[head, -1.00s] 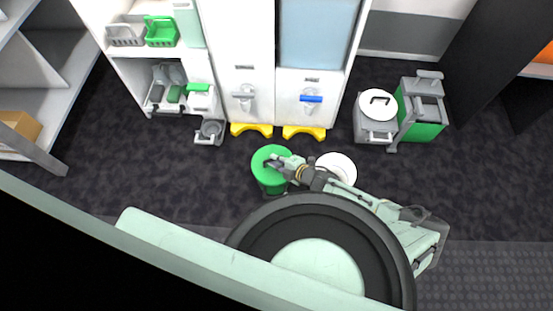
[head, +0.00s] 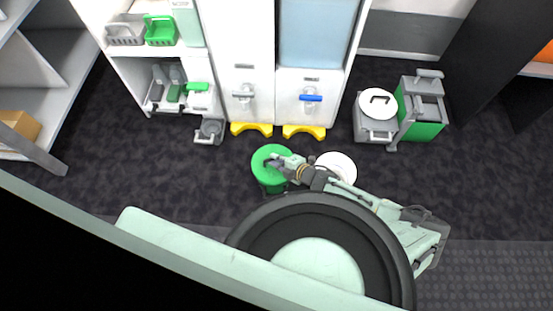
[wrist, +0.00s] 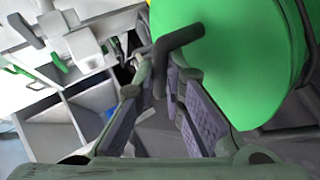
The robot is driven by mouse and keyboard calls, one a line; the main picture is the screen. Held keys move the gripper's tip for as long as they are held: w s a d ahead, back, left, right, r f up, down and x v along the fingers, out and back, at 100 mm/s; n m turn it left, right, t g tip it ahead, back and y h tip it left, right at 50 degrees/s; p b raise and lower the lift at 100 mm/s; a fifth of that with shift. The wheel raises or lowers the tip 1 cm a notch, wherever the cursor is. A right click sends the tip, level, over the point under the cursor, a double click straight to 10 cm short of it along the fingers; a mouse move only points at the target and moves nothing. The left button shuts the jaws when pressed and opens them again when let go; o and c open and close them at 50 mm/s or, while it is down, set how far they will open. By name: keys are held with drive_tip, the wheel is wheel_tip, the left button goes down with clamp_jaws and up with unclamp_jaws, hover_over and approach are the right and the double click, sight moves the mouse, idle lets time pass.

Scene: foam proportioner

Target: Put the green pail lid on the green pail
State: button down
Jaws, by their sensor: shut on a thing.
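The green pail lid (head: 262,155) is a round green disc with a dark handle. In the head view it lies over the top of the green pail (head: 272,188), whose side shows just below it. My gripper (head: 276,162) reaches in from the right and is shut on the lid's handle. In the wrist view the green lid (wrist: 235,65) fills the upper right, and its dark bent handle (wrist: 178,45) runs between the fingers of my gripper (wrist: 160,88). Whether the lid sits flush on the pail's rim I cannot tell.
A white round pail (head: 338,165) stands just right of the green one, partly behind my arm. Yellow feet (head: 303,132) of the white cabinet are behind. A grey bin with a white lid (head: 377,104) and a green-grey cart (head: 422,110) stand farther right. The floor at left is clear.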

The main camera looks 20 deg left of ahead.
drive_tip(key=shift+f+b, duration=0.55)
idle(0.5)
drive_tip(key=c, duration=1.9)
unclamp_jaws()
drive_tip(key=shift+c, duration=0.2)
drive_tip(key=shift+p+v, duration=1.75)
drive_tip(key=shift+v, duration=1.1)
drive_tip(key=shift+p+v, duration=1.3)
drive_tip(key=shift+v, duration=1.4)
